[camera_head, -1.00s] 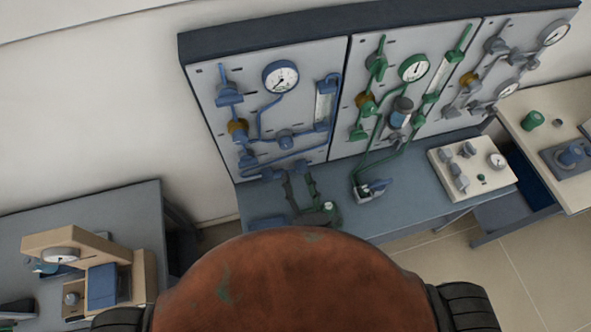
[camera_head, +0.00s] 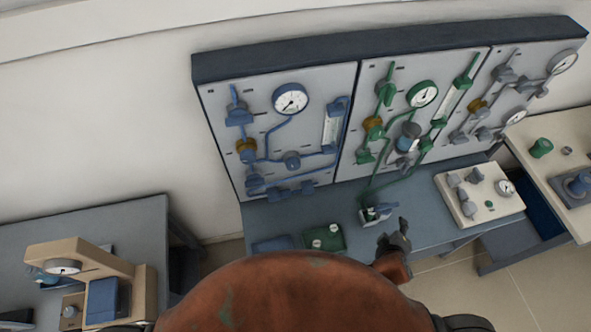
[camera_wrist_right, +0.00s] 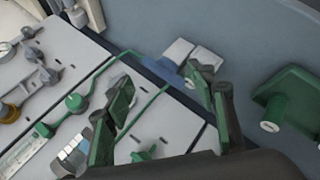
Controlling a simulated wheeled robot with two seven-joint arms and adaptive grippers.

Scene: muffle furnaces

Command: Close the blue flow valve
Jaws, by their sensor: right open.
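The blue valve panel (camera_head: 270,120) is at the left of the wall board in the head view. It has blue pipes, a round gauge (camera_head: 290,99), a tall flow meter (camera_head: 331,128) and several blue valves, one near its centre (camera_head: 292,160). I cannot tell which valve is the flow valve or how it is set. My right gripper (camera_head: 394,238) is low near the front of the desk, right of the blue panel and apart from it. In the wrist view its fingers (camera_wrist_right: 170,112) are spread and empty. My left gripper is out of view.
The green panel (camera_head: 400,140) and grey panel (camera_head: 500,105) stand to the right. A side table (camera_head: 110,215) is at left.

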